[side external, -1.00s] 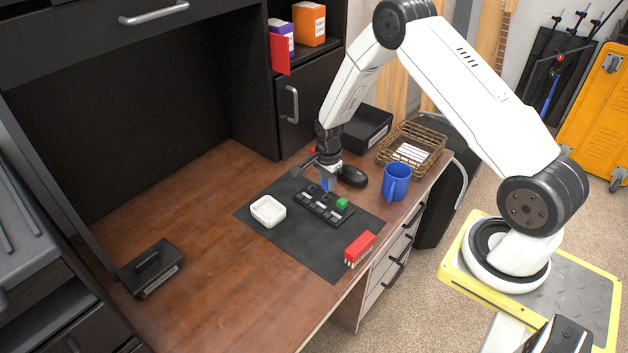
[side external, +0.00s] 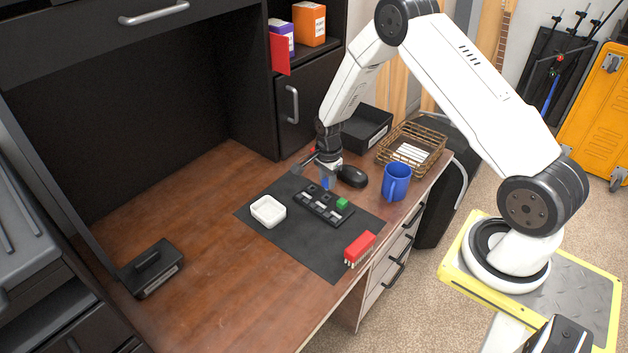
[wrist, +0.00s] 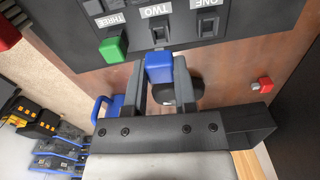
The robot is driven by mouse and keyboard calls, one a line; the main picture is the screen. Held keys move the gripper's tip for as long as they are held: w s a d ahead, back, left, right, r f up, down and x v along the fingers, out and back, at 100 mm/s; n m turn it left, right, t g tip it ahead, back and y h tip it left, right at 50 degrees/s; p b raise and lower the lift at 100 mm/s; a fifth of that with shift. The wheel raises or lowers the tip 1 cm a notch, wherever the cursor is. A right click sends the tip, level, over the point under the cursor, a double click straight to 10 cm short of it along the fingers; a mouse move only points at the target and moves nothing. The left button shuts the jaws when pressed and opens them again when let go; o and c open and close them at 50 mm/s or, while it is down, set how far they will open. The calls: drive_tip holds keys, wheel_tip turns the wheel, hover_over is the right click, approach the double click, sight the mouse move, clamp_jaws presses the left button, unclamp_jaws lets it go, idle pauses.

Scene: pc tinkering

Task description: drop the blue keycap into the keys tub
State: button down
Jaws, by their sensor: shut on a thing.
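My gripper (side external: 327,184) is shut on the blue keycap (wrist: 159,68), which sits between its two fingertips (wrist: 160,78) in the wrist view. In the side view the keycap shows as a small blue patch (side external: 325,182) just above the black switch board (side external: 318,207). The white tub (side external: 270,224) stands on the dark mat to the left of the board and apart from my gripper. It appears empty. The green keycap (side external: 342,203) sits on the board's right end; it also shows in the wrist view (wrist: 112,48).
A red block with pale pins (side external: 360,248) lies near the mat's (side external: 300,250) front edge. A blue mug (side external: 397,182) and a black mouse (side external: 353,176) stand right of my gripper. A wire basket (side external: 412,145) is behind. The desk's left side is mostly clear.

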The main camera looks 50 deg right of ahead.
approach(271, 200)
drive_tip(key=s+a+r, duration=0.2)
drive_tip(key=s+a, duration=0.2)
drive_tip(key=shift+s+d+r+n, duration=0.1)
drive_tip(key=shift+d+n, duration=0.1)
drive_tip(key=shift+n, duration=0.2)
drive_tip(key=shift+f, duration=3.3)
drive_tip(key=shift+c, duration=1.7)
unclamp_jaws()
